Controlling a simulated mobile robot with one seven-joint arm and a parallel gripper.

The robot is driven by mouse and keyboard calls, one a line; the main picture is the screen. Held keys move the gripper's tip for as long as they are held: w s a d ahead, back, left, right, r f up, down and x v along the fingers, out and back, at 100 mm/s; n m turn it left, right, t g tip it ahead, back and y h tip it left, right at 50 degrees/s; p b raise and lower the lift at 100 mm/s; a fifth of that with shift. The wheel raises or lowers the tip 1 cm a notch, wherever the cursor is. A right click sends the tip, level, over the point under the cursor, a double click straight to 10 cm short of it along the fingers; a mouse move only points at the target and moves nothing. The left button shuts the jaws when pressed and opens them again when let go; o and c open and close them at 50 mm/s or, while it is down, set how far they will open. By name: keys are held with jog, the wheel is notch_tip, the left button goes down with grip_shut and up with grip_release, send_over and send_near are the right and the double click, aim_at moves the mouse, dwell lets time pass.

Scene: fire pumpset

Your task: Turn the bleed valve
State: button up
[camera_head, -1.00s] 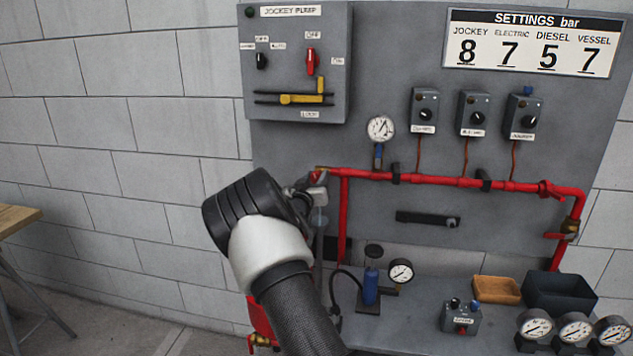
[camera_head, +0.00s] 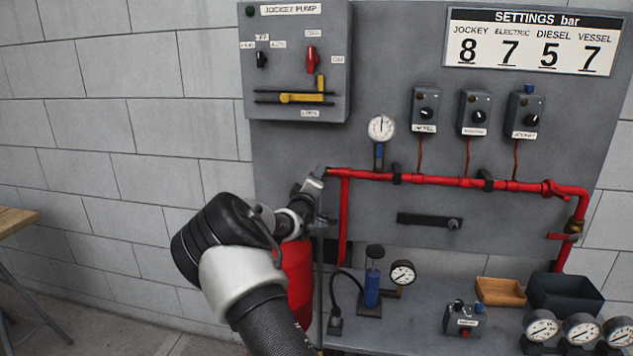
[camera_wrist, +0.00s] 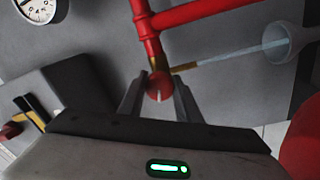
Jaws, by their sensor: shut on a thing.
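The bleed valve's red handle (camera_wrist: 159,86) shows in the wrist view at the end of the red pipe, beside a brass outlet (camera_wrist: 184,67). My gripper (camera_wrist: 157,92) is shut on this handle, one finger on each side. A pale streak (camera_wrist: 235,54) that looks like water runs from the outlet into a grey funnel (camera_wrist: 288,44). In the head view my gripper (camera_head: 319,176) is at the left end of the red pipe and hides the handle.
The red pipe (camera_head: 440,180) runs right across the grey panel (camera_head: 370,230). A pressure gauge (camera_head: 381,128) is above it. A bench below holds a blue cylinder (camera_head: 372,285), several gauges and a dark bin (camera_head: 563,294).

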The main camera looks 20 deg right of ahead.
jog(key=shift+n+b, duration=0.3)
jog(key=shift+n, duration=0.7)
jog(key=o, duration=1.1)
jog(key=shift+c, duration=0.2)
jog(key=v, duration=1.7)
jog(key=shift+s, duration=0.25)
